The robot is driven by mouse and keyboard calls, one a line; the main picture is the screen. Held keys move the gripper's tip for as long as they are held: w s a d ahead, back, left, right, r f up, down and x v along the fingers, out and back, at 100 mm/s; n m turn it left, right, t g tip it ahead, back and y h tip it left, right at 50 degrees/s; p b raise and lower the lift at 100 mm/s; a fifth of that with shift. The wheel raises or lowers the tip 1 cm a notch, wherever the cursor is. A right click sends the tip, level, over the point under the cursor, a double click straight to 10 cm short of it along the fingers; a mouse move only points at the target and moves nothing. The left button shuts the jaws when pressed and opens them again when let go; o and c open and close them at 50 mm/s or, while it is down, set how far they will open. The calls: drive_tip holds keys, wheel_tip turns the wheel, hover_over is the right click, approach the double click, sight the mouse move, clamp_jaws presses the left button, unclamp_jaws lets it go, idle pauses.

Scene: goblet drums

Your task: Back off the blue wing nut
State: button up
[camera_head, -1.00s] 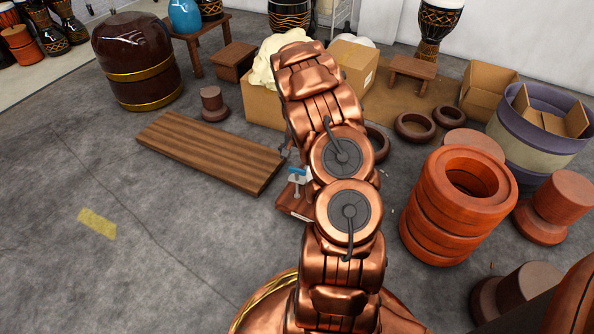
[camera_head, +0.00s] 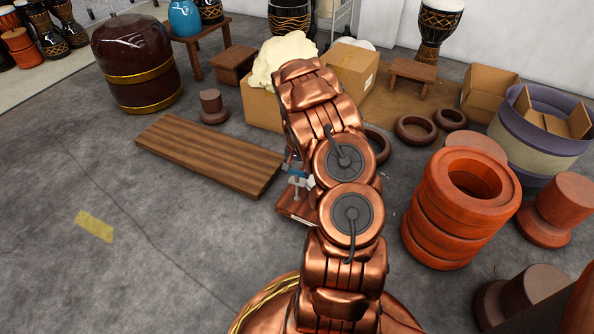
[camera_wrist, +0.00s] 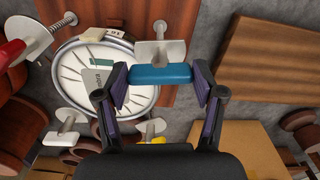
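The blue wing nut (camera_wrist: 160,74) is a rounded bar in the wrist view, by a pale clamp plate (camera_wrist: 154,52) with a threaded rod. My gripper (camera_wrist: 160,82) has one finger on each side of it. The fingers are wide apart, their purple pads close to the nut's ends; I cannot tell whether they touch. A red wing nut (camera_wrist: 11,52) is at the left edge and a yellow one (camera_wrist: 155,140) is partly hidden by the gripper body. In the head view my arm hides most of the gripper.
A striped wooden board (camera_head: 208,156) lies left of the fixture's reddish base (camera_head: 293,208). An orange-red ringed cylinder (camera_head: 455,215) stands to the right. Cardboard boxes (camera_head: 352,66) stand behind my arm. The grey floor at left is mostly clear.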

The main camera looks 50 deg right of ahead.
drive_tip(key=c, duration=0.5)
